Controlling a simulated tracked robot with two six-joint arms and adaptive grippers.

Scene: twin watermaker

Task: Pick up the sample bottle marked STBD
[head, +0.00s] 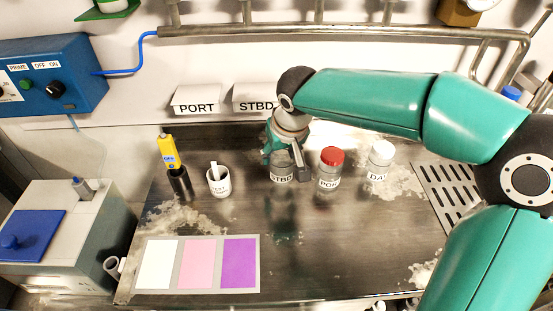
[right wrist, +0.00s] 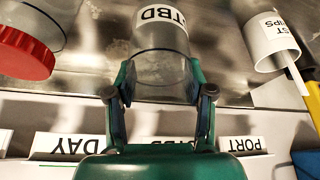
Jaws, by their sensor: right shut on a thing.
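The clear sample bottle marked STBD (head: 281,172) stands upright, or nearly so, on the dark bench in the head view; whether its base touches the bench is hard to tell. My right gripper (head: 284,148) is shut on it from above and behind. In the right wrist view the STBD bottle (right wrist: 160,60) sits between the two fingers of the gripper (right wrist: 160,95), its label facing away from the palm. Its top is hidden by the gripper. My left gripper is not in view.
The red-capped bottle (head: 330,170) stands close on the right, with the white-capped bottle (head: 379,160) beyond. A white cup (head: 219,181) and a yellow meter (head: 168,152) stand left. A colour card (head: 148,263) lies in front. PORT (head: 196,106) and STBD (head: 256,104) signs are behind.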

